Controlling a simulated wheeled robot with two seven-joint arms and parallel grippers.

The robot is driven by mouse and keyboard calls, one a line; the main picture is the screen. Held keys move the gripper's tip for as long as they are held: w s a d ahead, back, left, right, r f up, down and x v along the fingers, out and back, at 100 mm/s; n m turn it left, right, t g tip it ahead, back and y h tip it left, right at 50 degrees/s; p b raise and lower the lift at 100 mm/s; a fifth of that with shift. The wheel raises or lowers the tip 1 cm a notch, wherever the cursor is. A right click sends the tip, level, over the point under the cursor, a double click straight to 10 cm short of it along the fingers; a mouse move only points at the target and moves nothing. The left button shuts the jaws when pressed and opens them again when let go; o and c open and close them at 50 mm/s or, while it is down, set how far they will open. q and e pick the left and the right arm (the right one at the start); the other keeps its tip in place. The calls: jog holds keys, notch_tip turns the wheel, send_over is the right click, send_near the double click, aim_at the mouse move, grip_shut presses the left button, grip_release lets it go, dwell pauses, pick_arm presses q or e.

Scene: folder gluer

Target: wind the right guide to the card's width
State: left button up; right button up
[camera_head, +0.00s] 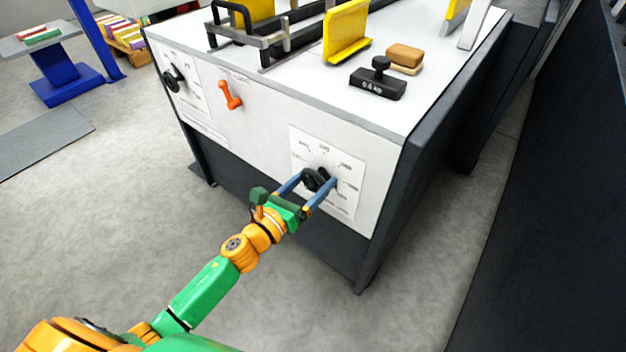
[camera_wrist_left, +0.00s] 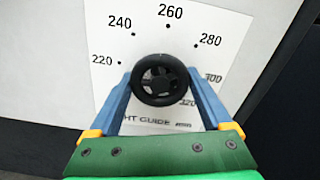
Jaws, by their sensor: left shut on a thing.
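The right guide's handwheel (camera_wrist_left: 158,80) is a black knob on a white dial plate (camera_wrist_left: 225,25) marked 220, 240, 260, 280, 300 and more. "HT GUIDE" is readable below it. In the head view the handwheel (camera_head: 314,180) is on the machine's front panel at the right. My left gripper (camera_head: 306,186) is shut on it, with a blue finger on either side, as the left wrist view (camera_wrist_left: 158,92) also shows. I cannot make out a pointer on the wheel. A yellow upright guide plate (camera_head: 346,32) stands on the machine top. My right gripper is not in view.
The machine top (camera_head: 300,75) holds a black stamp (camera_head: 378,82) and a tan block (camera_head: 405,56). An orange lever (camera_head: 229,95) and another black knob (camera_head: 174,78) are on the panel's left. A dark wall (camera_head: 560,180) stands at right.

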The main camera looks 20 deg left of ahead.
pick_arm(q)
jog(key=n, duration=0.3)
jog(key=shift+n+p, duration=0.3)
jog(key=shift+p, duration=0.05)
jog(key=n+p, duration=0.1)
jog(key=n, duration=0.3)
jog(key=shift+n, duration=0.3)
jog(key=n+p, duration=0.1)
jog(key=n, duration=0.4)
jog(key=shift+d+r+p, duration=0.1)
jog(key=shift+p, duration=0.25)
jog(key=n+p, duration=0.1)
jog(key=n, duration=0.2)
jog(key=n+p, duration=0.1)
jog(key=n, duration=0.3)
jog(key=shift+r+n, duration=0.1)
jog(key=shift+n, duration=0.2)
jog(key=n+p, duration=0.1)
jog(key=n, duration=0.3)
jog(key=shift+n, duration=0.3)
jog(key=n+p, duration=0.1)
jog(key=n, duration=0.3)
jog(key=shift+n, duration=2.4)
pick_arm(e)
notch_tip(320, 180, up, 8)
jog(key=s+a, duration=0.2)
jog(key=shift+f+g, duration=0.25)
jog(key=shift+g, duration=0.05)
